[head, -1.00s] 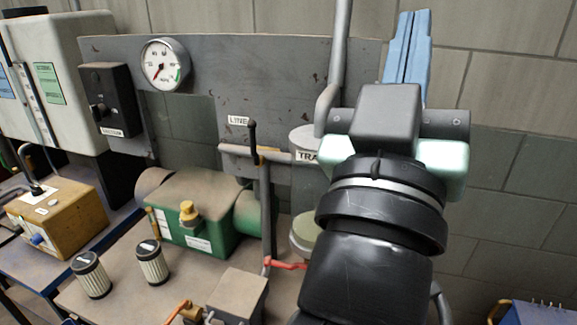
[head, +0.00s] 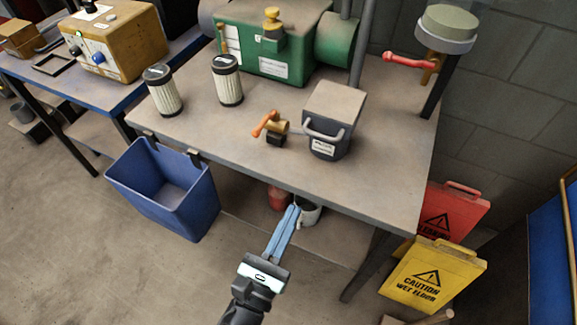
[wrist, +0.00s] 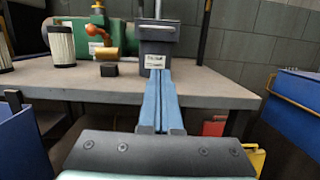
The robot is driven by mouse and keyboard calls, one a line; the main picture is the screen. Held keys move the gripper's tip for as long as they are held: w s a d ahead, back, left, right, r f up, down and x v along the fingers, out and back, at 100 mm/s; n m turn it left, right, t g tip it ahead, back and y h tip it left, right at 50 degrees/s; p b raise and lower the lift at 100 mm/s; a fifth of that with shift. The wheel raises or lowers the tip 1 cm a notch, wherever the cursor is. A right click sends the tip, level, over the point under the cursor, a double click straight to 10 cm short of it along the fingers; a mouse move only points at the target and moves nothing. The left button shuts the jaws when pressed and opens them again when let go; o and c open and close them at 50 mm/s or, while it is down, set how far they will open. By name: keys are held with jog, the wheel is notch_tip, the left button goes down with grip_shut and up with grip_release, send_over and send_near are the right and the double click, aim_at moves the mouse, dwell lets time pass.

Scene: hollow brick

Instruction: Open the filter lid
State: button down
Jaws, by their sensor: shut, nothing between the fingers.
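The filter housing (head: 328,142) is a dark grey box with a white label, standing near the front right of the bench. Its tan-topped lid (head: 336,99) lies flat and looks closed, with a pale handle (head: 322,135) on the front. My gripper (head: 293,208) has long blue fingers, shut together and empty, in front of the bench edge and below the housing in the picture. In the wrist view the housing (wrist: 157,42) stands straight ahead, and the shut fingertips (wrist: 158,72) overlap the bottom of its label. They look apart from it.
An orange-handled valve (head: 268,124) sits left of the housing. Two filter cartridges (head: 227,82) stand on the bench (head: 220,130). A blue bin (head: 165,190) hangs at its front edge. A yellow wet-floor sign (head: 432,272) stands at the right. Floor in front is clear.

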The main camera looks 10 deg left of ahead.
jog(key=x, duration=0.4)
jog(key=r+p+x, duration=0.1)
jog(key=x, duration=0.2)
jog(key=r+x, duration=0.1)
jog(key=x, duration=0.3)
jog(key=shift+w+p, duration=0.1)
jog(key=shift+p, duration=0.2)
jog(key=shift+w+d+r, duration=0.15)
jog(key=shift+w+r, duration=0.25)
jog(key=shift+r, duration=0.1)
jog(key=shift+p, duration=0.35)
jog(key=r+p, duration=0.1)
jog(key=p, duration=0.1)
jog(key=shift+g+p, duration=0.3)
jog(key=shift+p, duration=0.05)
